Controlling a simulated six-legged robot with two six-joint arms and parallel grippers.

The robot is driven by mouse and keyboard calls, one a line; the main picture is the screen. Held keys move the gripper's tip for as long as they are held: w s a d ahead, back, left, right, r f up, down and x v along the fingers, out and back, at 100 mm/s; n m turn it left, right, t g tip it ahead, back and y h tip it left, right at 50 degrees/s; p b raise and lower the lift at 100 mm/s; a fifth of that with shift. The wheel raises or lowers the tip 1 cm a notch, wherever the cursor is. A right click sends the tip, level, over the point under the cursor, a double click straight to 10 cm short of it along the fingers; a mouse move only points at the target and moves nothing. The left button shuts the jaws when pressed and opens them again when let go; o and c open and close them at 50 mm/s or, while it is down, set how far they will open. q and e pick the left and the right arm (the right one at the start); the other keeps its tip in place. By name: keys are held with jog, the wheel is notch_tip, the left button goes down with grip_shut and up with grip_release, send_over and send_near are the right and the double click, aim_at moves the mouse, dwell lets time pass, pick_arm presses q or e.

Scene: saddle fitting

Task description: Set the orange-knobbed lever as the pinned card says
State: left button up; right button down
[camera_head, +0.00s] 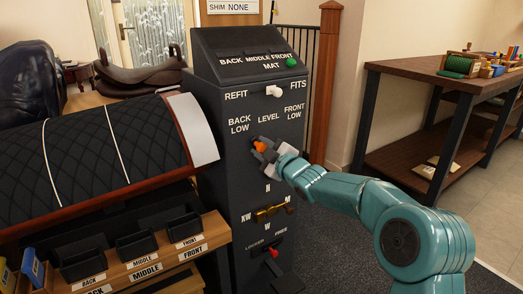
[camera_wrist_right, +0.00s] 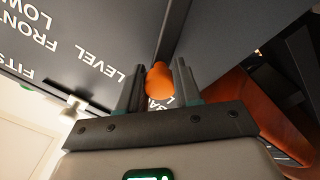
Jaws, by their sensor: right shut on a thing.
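The orange knob (camera_head: 260,147) of the lever sits on the front of the dark cabinet (camera_head: 240,180), below the labels BACK LOW, LEVEL and FRONT LOW. It stands left of LEVEL, toward BACK LOW. My right gripper (camera_head: 264,150) is shut on the knob. In the right wrist view the orange knob (camera_wrist_right: 159,80) is between the two fingers of my right gripper (camera_wrist_right: 160,88). The lever's shaft is mostly hidden. A white card (camera_head: 233,6) at the top edge reads SHIM NONE; anything above that is cut off. My left gripper is out of view.
Above is a white knob (camera_head: 274,91) by REFIT and FITS, and a green knob (camera_head: 291,62) at FRONT on the MAT panel. Below are a brass handle (camera_head: 269,213) and a red-knobbed lever (camera_head: 273,253). A quilted saddle form (camera_head: 90,150) stands close left; a workbench (camera_head: 430,70) stands right.

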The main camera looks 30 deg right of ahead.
jog(key=shift+a+f, duration=0.1)
jog(key=shift+a, duration=0.05)
jog(key=c, duration=0.8)
grip_release()
jog(key=shift+w, duration=0.1)
jog(key=shift+s, duration=0.5)
jog(key=s, duration=0.5)
jog(key=s+d+p, duration=0.1)
jog(key=s, duration=0.9)
jog(key=shift+s+d+p, duration=0.2)
jog(key=shift+s+p, duration=0.05)
jog(key=shift+p, duration=0.15)
